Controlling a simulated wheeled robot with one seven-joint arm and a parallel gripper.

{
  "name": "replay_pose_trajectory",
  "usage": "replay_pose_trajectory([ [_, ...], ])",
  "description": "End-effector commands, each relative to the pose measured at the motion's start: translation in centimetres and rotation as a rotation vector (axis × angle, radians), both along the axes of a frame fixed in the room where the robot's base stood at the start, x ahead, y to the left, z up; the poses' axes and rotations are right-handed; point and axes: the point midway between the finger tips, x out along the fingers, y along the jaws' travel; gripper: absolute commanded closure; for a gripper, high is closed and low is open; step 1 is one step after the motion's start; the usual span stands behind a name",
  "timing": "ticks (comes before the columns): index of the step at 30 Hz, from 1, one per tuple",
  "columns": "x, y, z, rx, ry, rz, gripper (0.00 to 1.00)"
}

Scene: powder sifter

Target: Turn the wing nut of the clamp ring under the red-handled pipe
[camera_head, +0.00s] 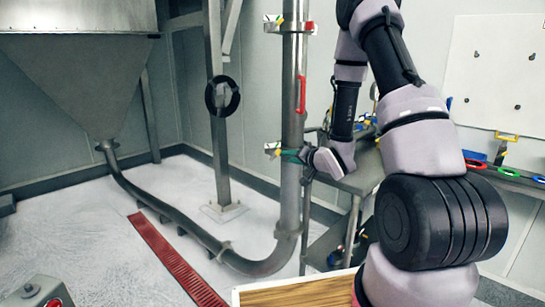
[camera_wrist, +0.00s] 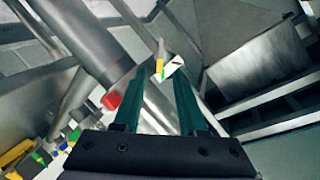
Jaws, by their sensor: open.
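The red-handled pipe (camera_head: 292,120) stands upright in the middle of the head view, with its red handle (camera_head: 301,95) on its right side. The wing nut's exact shape is unclear.
An upper clamp ring (camera_head: 290,27) sits above the red handle. A metal hopper (camera_head: 80,70) feeds a curved pipe along the floor at left. A grey workbench (camera_head: 362,178) stands behind my arm. A red floor grate (camera_head: 175,260) lies in front.

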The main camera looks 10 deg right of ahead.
Motion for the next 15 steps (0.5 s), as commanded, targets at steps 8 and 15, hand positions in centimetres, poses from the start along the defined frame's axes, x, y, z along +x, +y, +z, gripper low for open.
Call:
replay_pose_trajectory([
  [8,4.2,2.0,-1.2,-0.003,-0.002,0.005,0.59],
  [15,7.8,3.3,-2.2,-0.004,-0.003,0.003,0.59],
])
